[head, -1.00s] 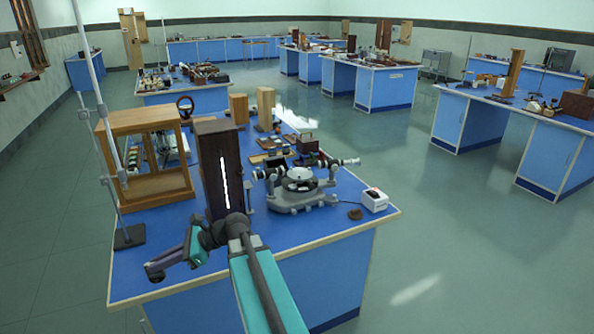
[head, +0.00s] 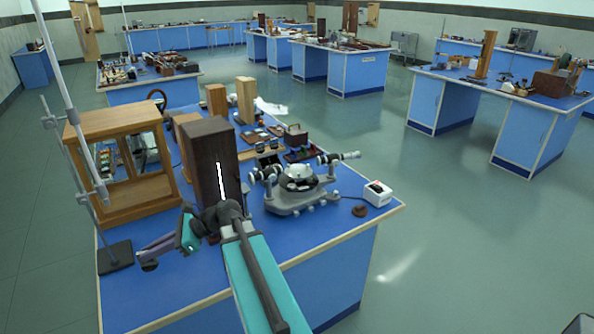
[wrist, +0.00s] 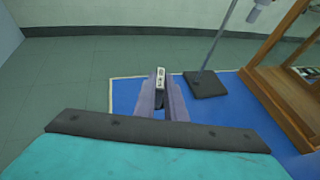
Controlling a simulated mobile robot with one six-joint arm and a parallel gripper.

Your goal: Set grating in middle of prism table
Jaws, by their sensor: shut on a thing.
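My gripper (wrist: 160,98) is shut on a small pale piece, which I take to be the grating (wrist: 160,76); its light end shows between the fingers in the wrist view. In the head view my gripper (head: 150,258) is at the left, over the near left part of the blue bench, and the piece cannot be made out. The prism table (head: 300,171) is the small round stage on top of the grey spectrometer (head: 295,200), to the right of my gripper. I see nothing standing on it.
A tall dark lamp box (head: 210,165) with a bright slit stands between my gripper and the spectrometer. A wooden case (head: 125,160) and a stand with a black base (head: 115,256) are at the left. A white box (head: 377,193) sits at right. The bench's front is clear.

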